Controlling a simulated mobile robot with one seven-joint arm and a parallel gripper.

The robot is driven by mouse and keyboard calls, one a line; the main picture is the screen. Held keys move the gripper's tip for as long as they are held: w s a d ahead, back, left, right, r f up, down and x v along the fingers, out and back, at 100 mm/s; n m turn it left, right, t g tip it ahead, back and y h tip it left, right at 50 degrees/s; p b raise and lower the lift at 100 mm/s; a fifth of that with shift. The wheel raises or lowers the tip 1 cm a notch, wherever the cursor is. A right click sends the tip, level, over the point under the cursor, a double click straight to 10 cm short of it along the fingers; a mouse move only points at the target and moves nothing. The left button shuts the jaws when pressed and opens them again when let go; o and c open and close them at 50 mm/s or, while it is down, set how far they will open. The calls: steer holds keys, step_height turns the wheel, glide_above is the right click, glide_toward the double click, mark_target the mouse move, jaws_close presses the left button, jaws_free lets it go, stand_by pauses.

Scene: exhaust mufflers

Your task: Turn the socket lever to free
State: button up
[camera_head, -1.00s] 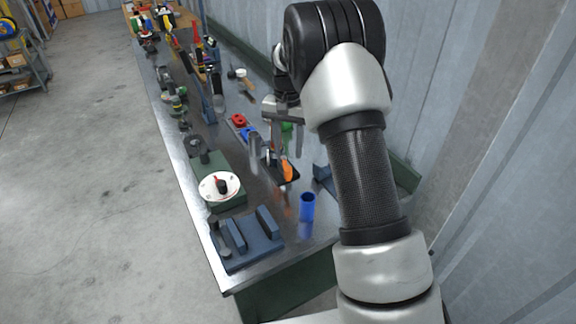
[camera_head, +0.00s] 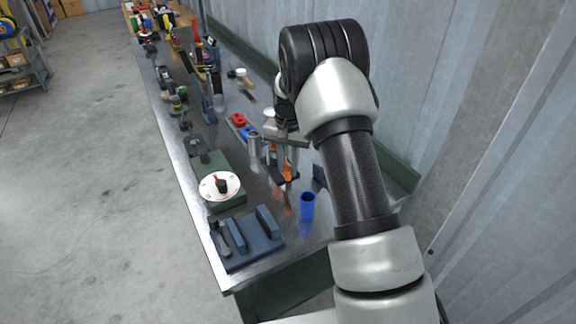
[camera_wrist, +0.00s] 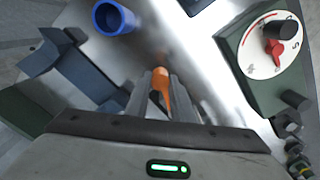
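An orange handle (camera_head: 288,174) stands by a dark plate on the bench, right of the bench's middle. I take it for the socket lever, but its socket is mostly hidden by my gripper. My gripper (camera_head: 284,168) points down over it. In the wrist view the orange handle (camera_wrist: 162,84) shows between the two fingers of my gripper (camera_wrist: 160,90). The fingers stand apart, and I cannot tell whether they touch the handle. A white dial with a red pointer (camera_head: 220,186) sits on a green box to the left.
A blue cup (camera_head: 307,206) stands close in front of the handle. A blue-grey block fixture (camera_head: 252,240) is at the bench's near end. Red and blue parts (camera_head: 240,122) lie behind the gripper. Several tools crowd the far bench (camera_head: 172,148). A corrugated wall rises on the right.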

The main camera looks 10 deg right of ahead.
jaws_close()
steer(key=shift+a, duration=0.15)
steer(key=w+a+m, duration=0.6)
steer(key=a+m, duration=0.2)
steer(key=m, duration=0.6)
steer(key=shift+w+r, duration=0.1)
stand_by(0.5)
steer(key=o, duration=0.9)
jaws_free()
